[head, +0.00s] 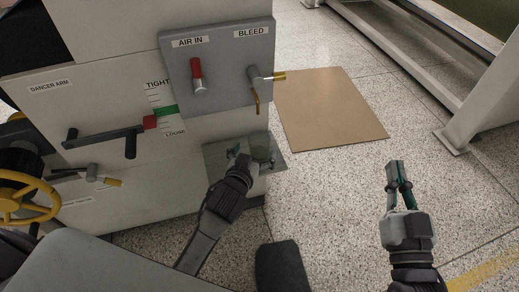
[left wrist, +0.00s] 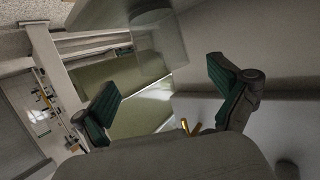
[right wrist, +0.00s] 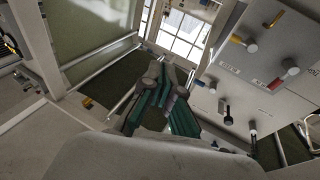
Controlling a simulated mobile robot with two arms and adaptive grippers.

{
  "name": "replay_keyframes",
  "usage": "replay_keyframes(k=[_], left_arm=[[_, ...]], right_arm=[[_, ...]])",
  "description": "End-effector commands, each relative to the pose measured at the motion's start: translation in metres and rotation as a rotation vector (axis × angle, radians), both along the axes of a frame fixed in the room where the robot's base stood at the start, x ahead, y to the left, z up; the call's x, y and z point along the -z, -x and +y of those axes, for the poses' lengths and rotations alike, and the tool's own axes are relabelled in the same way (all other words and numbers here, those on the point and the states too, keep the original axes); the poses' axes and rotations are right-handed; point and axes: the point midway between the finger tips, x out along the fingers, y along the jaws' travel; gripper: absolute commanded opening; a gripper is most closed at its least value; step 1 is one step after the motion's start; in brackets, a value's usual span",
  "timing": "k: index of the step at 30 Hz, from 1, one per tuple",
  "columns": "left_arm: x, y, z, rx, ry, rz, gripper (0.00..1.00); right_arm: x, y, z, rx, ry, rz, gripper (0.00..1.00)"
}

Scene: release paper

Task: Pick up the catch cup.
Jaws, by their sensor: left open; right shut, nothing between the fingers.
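The catch cup (head: 260,148) is a clear, see-through cup on a small grey shelf (head: 215,158) at the foot of the machine. It also seems to show in the left wrist view as a pale translucent shape (left wrist: 157,45) ahead of the fingers. My left gripper (head: 241,156) is open just left of the cup, with its green-padded fingers (left wrist: 165,95) spread and nothing between them. Whether a finger touches the cup I cannot tell. My right gripper (head: 397,168) is shut and empty, far to the right above the floor; its fingers meet in the right wrist view (right wrist: 158,88).
A grey valve panel (head: 215,80) with a red-handled valve (head: 196,75) and a yellow-tipped valve (head: 265,77) stands above the shelf. A crank handle (head: 105,135) and yellow handwheel (head: 25,200) are at left. A brown board (head: 328,110) lies on otherwise open floor.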

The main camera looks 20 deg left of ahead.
Motion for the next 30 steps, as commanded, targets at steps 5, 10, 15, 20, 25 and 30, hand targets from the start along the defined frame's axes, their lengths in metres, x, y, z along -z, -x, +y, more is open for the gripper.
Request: replay_keyframes(k=[5, 10, 15, 20, 25, 30], left_arm=[[0.002, -0.008, 0.0, 0.0, 0.0, 0.0, 0.98], [0.007, -0.022, 0.003, -0.001, -0.001, -0.001, 0.98], [0.011, -0.04, 0.005, 0.0, -0.002, -0.001, 0.98], [0.015, -0.052, 0.004, 0.0, 0.0, 0.001, 0.98], [0.015, -0.056, 0.004, 0.001, 0.001, 0.002, 0.98], [0.015, -0.056, 0.004, 0.001, 0.001, 0.002, 0.98]], right_arm=[[-0.01, 0.002, 0.001, -0.003, -0.016, -0.06, 0.0], [-0.032, 0.009, 0.003, -0.012, -0.057, -0.208, 0.0], [-0.062, 0.027, 0.003, -0.024, -0.115, -0.412, 0.0], [-0.08, 0.042, 0.001, -0.031, -0.152, -0.541, 0.0], [-0.087, 0.047, 0.0, -0.032, -0.164, -0.583, 0.0], [-0.087, 0.047, 0.0, -0.032, -0.164, -0.582, 0.0]])
